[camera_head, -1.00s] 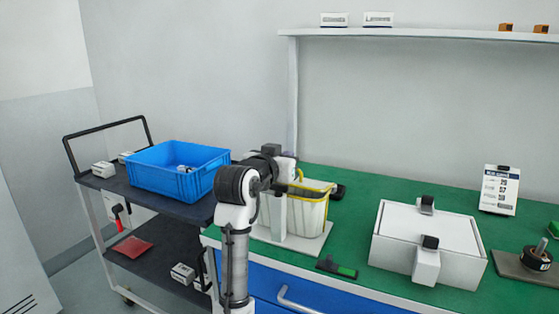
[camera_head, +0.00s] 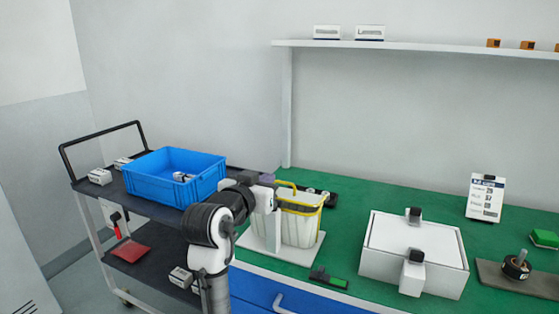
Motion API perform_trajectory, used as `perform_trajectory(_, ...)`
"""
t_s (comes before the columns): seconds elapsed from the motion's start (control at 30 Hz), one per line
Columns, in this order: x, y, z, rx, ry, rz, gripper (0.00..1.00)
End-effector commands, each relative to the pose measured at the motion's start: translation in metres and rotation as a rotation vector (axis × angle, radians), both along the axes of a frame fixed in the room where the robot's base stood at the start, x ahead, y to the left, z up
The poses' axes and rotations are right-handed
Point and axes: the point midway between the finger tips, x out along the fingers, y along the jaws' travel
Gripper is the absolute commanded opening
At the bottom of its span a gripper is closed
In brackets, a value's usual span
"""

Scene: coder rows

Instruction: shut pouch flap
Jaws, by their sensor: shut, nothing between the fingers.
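The pouch (camera_head: 303,228) is a cream-white bag with yellow trim. It stands upright on a white base plate (camera_head: 252,242) with a white post at its left, on the green bench. Yellow edging runs around its top, and a yellow strip rises at the upper left. I cannot tell clearly how the flap lies. My gripper (camera_head: 277,194) is at the upper left of the pouch, close to the yellow edging. It is shut with nothing held. My arm covers part of the post and pouch side, and contact cannot be made out.
A blue crate (camera_head: 172,180) sits on a dark cart at left. A white box (camera_head: 395,262) with dark-topped latches stands right of the pouch. A black-and-green tool (camera_head: 329,279) lies at the bench's front edge. A label stand (camera_head: 485,197) is at the back right.

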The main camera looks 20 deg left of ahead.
Motion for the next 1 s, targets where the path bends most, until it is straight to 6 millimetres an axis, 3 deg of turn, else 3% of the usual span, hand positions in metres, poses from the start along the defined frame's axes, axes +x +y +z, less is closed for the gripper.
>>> perform_trajectory(0.03, 0.003, 0.000, 0.011, -0.003, 0.003, -0.001, 0.00)
perform_trajectory(0.23, 0.010, 0.000, 0.011, 0.000, 0.002, 0.001, 0.00)
perform_trajectory(0.37, 0.026, -0.002, 0.009, -0.001, 0.003, -0.002, 0.00)
perform_trajectory(0.77, 0.110, -0.004, 0.003, -0.001, 0.005, 0.000, 0.00)
perform_trajectory(1.0, 0.093, -0.003, -0.028, -0.002, 0.003, 0.001, 0.00)
